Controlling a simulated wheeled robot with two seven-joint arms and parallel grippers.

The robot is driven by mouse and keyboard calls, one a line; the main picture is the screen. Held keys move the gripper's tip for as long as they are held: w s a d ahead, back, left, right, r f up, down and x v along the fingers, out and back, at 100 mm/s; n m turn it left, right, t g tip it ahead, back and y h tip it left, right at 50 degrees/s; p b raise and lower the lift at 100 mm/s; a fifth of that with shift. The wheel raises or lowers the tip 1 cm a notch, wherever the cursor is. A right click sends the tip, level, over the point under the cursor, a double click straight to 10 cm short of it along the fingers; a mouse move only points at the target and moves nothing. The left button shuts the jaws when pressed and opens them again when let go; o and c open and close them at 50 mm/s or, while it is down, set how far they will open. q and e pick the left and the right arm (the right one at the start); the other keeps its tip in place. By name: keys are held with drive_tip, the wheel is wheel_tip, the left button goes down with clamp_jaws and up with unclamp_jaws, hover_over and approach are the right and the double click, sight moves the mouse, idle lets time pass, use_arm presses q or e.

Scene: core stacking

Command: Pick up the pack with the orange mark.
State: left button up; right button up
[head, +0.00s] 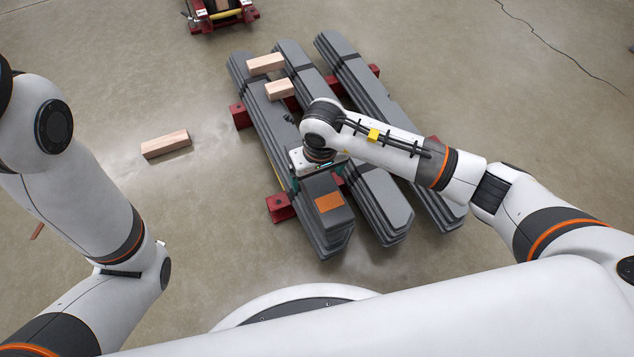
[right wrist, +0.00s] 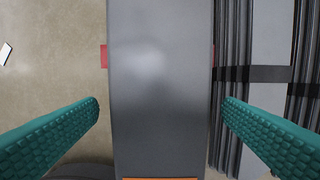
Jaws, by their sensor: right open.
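The pack with the orange mark is a long grey stack, the leftmost of three (head: 262,115). Its orange mark (head: 329,202) lies on top near the close end. In the right wrist view the pack's plain grey top (right wrist: 160,60) fills the middle, and the edge of the orange mark (right wrist: 160,178) shows at the bottom. My right gripper (head: 318,174) is over this pack, just beyond the mark. Its teal fingers (right wrist: 162,104) are open, one on each side of the pack, with gaps showing. Whether they reach below its top is unclear. My left gripper is out of view.
Two more grey packs (head: 388,208) (head: 345,65) lie close on the right, on red supports (head: 281,207). Wooden blocks (head: 265,64) (head: 280,89) rest on the packs. Another block (head: 166,144) lies on the open floor at left. A red stand (head: 222,18) is at the back.

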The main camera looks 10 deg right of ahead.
drive_tip(key=c, duration=1.5)
drive_tip(key=shift+r, duration=0.15)
drive_tip(key=shift+c, duration=0.5)
drive_tip(key=shift+r, duration=0.15)
